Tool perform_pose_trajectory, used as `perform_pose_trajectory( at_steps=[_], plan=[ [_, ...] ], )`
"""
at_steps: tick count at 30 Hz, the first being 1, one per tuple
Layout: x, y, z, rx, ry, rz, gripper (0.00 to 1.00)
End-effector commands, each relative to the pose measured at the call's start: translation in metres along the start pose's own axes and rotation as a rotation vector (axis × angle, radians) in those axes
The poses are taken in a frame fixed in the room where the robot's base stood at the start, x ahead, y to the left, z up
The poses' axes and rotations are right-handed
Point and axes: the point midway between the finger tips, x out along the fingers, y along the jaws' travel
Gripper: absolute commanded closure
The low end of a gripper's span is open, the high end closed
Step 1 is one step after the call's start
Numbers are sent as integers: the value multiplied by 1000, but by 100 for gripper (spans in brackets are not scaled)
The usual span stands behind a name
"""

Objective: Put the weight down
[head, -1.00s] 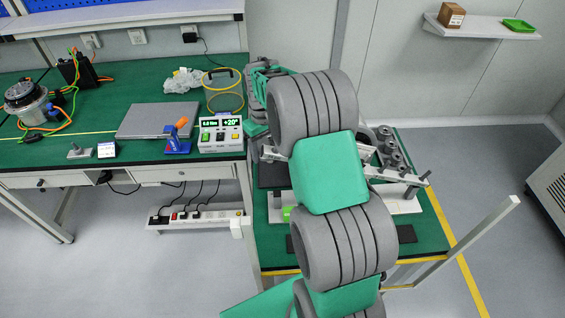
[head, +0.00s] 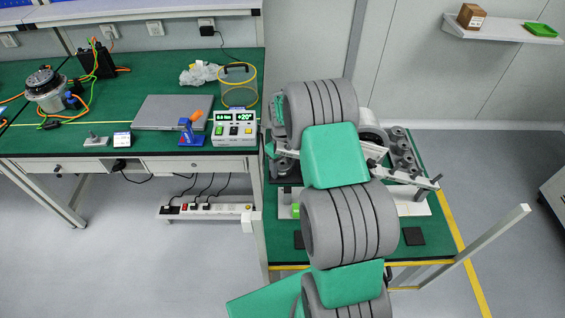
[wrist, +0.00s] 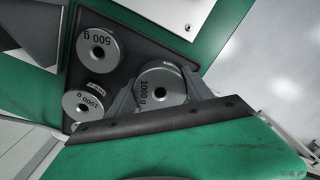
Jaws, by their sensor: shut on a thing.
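In the wrist view, my gripper (wrist: 162,88) is shut on a round grey weight marked 1000 g (wrist: 151,92), with a finger on either side of it. The held weight is over or at the right part of a dark tray (wrist: 128,58); I cannot tell whether it touches the tray. Another weight marked 1000 g (wrist: 80,106) lies to its left, and a weight marked 500 g (wrist: 84,50) lies at the upper left. In the head view my arm hides the gripper and the held weight.
A control box (head: 233,128) with lit displays stands on the left bench's right end, beside a blue and orange tool (head: 190,132). Several grey cylindrical parts (head: 405,152) stand right of my arm. A post (head: 490,240) rises at the right table's front right.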

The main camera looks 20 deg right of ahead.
Motion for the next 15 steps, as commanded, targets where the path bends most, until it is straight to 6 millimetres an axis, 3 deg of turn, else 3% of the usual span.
perform_pose_trajectory(
  at_steps=[15],
  plan=[
    [12,0,-1,0,2,1,100]
  ],
)
